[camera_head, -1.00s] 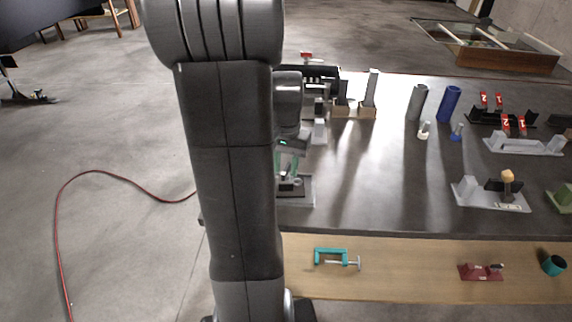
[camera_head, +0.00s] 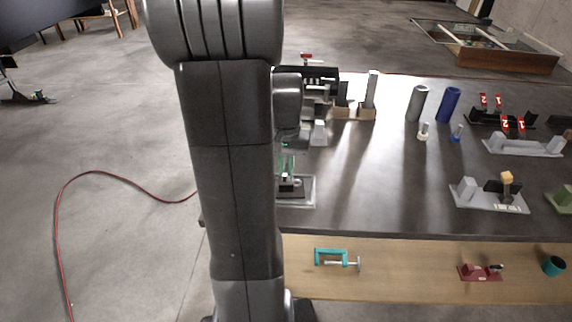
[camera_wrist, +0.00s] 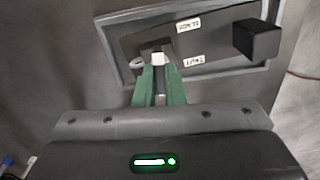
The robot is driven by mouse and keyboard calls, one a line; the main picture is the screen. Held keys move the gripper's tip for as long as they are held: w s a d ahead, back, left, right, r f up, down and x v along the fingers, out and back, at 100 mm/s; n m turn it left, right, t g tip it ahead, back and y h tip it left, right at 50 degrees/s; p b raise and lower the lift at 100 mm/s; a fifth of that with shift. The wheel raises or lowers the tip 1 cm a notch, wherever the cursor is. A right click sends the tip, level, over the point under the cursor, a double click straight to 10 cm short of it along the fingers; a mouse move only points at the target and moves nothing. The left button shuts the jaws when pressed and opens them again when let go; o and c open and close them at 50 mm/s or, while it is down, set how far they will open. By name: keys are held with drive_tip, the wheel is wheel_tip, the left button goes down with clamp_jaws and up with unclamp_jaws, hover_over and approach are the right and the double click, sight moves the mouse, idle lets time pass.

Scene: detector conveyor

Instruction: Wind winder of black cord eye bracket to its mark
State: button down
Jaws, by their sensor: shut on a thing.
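The black cord eye bracket is a dark plate in a grey frame (camera_wrist: 205,80) with a black block (camera_wrist: 257,39) on its right side. Two white labels on it read SLACK (camera_wrist: 187,25) and TAUT (camera_wrist: 188,60). My gripper (camera_wrist: 159,76) has green fingers shut on the winder (camera_wrist: 160,58), a small piece with a pale top at the plate's left part. The fingers hide most of the winder. A small silver ring (camera_wrist: 138,63) shows just left of it. In the head view my gripper (camera_head: 287,168) stands over the bracket's base (camera_head: 305,192), partly behind my arm.
A teal clamp (camera_head: 332,257) and a red fixture (camera_head: 481,272) lie on the wooden front strip. Grey (camera_head: 417,103) and blue (camera_head: 448,104) cylinders stand farther back. The table's middle is clear.

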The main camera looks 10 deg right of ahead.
sight(286, 170)
drive_tip(key=n+p, duration=0.1)
drive_tip(key=n, duration=0.5)
drive_tip(key=n+p, duration=0.1)
drive_tip(key=n, duration=0.4)
drive_tip(key=shift+n, duration=0.4)
idle(0.3)
drive_tip(key=c, duration=1.5)
unclamp_jaws()
drive_tip(key=shift+r, duration=0.1)
wheel_tip(286, 170, up, 14)
drive_tip(key=shift+f+p, duration=0.2)
drive_tip(key=shift+p, duration=0.15)
drive_tip(key=shift+f, duration=0.1)
